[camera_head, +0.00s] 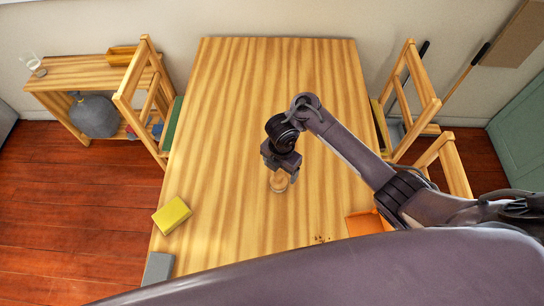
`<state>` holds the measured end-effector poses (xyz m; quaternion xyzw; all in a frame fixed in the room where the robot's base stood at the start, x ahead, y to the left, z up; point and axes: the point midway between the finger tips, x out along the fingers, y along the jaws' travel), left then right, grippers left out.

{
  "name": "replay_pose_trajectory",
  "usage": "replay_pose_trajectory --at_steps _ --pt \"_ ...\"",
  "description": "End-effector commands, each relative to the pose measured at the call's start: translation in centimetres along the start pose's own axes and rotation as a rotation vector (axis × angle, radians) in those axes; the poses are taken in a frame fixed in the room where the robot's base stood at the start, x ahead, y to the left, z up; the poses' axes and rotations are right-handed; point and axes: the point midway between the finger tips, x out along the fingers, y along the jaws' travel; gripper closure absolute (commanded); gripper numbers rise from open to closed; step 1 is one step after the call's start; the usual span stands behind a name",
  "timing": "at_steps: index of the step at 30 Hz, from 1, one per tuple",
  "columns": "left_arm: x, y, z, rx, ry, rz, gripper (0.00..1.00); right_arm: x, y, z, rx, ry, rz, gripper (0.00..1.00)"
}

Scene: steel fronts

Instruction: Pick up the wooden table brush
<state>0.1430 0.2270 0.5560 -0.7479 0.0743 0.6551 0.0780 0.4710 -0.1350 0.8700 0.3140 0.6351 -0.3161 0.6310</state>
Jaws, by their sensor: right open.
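My right gripper (282,172) reaches over the middle of the wooden table (235,90) and points down. It is open. Directly below its fingers is a small tan-brown, rounded thing with a pale rim (279,183), partly hidden by the gripper. It may be the wooden table brush, but it is too small to be sure. I cannot tell whether the fingers touch it. My left gripper is not in view.
A yellow block (171,215) and a grey block (158,268) lie at the table's left edge. An orange thing (365,223) lies near the right edge, with dark crumbs (320,240) to its left. Wooden chairs (147,100) flank the table. The far tabletop is clear.

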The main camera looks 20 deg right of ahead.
Motion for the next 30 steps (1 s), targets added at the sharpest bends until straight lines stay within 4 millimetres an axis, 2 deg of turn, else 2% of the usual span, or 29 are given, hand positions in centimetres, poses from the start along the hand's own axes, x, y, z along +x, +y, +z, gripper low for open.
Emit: replay_pose_trajectory --at_steps 1,3,8,14,21,30 --pt "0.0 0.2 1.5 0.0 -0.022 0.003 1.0 0.2 -0.1 -0.1 -0.001 0.001 -0.001 0.21" --pt "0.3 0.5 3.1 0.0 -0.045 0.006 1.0 0.9 -0.1 -0.1 -0.001 0.002 -0.003 0.21" --pt "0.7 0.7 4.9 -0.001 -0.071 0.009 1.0 2.5 0.0 0.0 0.0 0.001 -0.001 0.21" --pt "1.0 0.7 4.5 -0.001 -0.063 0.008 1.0 4.5 -0.1 0.1 0.001 0.0 -0.004 0.21" --pt "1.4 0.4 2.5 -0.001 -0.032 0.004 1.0 7.5 0.1 0.2 0.001 0.001 -0.002 0.21" --pt "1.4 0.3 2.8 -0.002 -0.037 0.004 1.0 7.8 0.1 0.2 0.0 0.0 0.0 0.22"
